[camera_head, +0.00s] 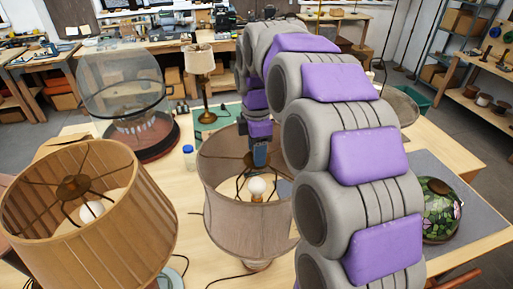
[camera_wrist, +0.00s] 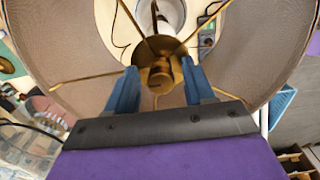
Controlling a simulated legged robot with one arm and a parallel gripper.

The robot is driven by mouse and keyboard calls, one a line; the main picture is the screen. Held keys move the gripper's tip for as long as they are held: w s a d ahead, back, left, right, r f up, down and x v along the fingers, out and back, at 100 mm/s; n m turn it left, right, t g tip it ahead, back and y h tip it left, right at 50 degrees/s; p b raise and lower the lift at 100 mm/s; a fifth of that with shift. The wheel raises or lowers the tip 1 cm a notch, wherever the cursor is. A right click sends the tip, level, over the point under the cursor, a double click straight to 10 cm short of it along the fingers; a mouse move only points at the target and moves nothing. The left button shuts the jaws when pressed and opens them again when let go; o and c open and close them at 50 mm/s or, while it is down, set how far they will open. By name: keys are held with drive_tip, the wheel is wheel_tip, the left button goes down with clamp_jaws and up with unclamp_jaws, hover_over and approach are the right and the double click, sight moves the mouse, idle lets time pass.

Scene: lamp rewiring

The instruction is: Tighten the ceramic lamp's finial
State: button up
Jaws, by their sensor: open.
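The lamp under my gripper has a grey-brown drum shade (camera_head: 235,215) with a bulb (camera_head: 257,188) inside. Its base (camera_head: 258,265) is mostly hidden below the shade, so I cannot tell its material. In the wrist view, the brass finial (camera_wrist: 160,74) sits at the hub where the thin brass spokes of the shade (camera_wrist: 75,55) meet. My gripper (camera_wrist: 158,78) is open, with one blue finger on each side of the finial. A narrow gap shows on each side. In the head view my gripper (camera_head: 259,155) points down into the shade's top opening.
A pleated tan lamp (camera_head: 120,230) stands close at the left. A glass dome shade (camera_head: 120,85), a small brass lamp (camera_head: 200,70) and a blue-capped bottle (camera_head: 189,155) stand behind. A stained-glass shade (camera_head: 440,210) lies on the grey mat (camera_head: 480,205) at right.

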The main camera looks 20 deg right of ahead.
drive_tip(key=shift+c, duration=0.5)
clamp_jaws()
